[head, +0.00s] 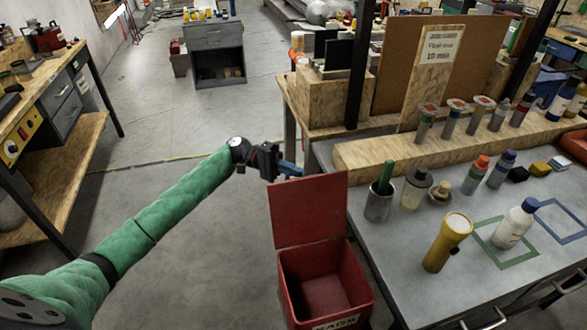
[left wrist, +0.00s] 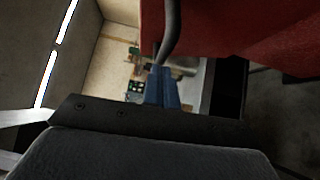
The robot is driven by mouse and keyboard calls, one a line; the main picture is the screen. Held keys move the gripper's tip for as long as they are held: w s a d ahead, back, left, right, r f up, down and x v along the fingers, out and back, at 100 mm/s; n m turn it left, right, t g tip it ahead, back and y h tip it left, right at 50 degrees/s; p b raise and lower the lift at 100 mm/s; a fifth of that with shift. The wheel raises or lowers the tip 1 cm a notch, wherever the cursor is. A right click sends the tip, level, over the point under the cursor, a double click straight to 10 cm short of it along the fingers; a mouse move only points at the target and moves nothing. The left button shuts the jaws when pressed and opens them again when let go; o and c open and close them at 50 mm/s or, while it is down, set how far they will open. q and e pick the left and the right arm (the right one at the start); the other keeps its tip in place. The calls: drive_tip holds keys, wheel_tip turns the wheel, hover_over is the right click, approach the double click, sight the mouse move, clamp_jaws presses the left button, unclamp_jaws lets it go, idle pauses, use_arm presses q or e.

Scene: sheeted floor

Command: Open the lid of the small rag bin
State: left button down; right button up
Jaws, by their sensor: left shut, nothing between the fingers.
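The red rag bin (head: 357,272) stands on the floor beside the grey workbench, with a partly visible label on its front. Its lid (head: 309,209) stands raised, roughly upright, at the bin's back left edge, and the inside looks empty. My left gripper (head: 291,169) is at the lid's upper left corner, with blue fingers shut on nothing. In the left wrist view the shut fingers (left wrist: 161,88) are just below the red lid (left wrist: 235,25), by a curved grey bar (left wrist: 171,30). I cannot tell whether they touch it. My right gripper is not in view.
The grey workbench (head: 396,285) to the right holds a yellow flashlight (head: 447,242), a white bottle (head: 514,224), a metal cup with a green handle (head: 379,204) and several other bottles. A wooden bench (head: 68,150) stands at the left. The floor (head: 190,270) between is clear.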

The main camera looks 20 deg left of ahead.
sight(314, 182)
use_arm(q)
drive_tip(key=shift+s+d, duration=0.1)
drive_tip(key=shift+s, duration=0.1)
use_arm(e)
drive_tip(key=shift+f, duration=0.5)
use_arm(q)
drive_tip(key=shift+m+t+y, duration=0.4)
drive_tip(key=shift+m+y, duration=0.5)
drive_tip(key=shift+s+d+r+b, duration=0.2)
drive_tip(key=shift+s+d+r, duration=0.45)
drive_tip(key=shift+s, duration=0.25)
drive_tip(key=shift+s+d+r+b, duration=0.15)
drive_tip(key=shift+s+d+r, duration=0.4)
drive_tip(key=shift+s, duration=0.3)
drive_tip(key=shift+r, duration=0.1)
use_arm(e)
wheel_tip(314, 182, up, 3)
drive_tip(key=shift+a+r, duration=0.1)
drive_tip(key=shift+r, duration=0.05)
use_arm(q)
drive_tip(key=shift+w, duration=0.15)
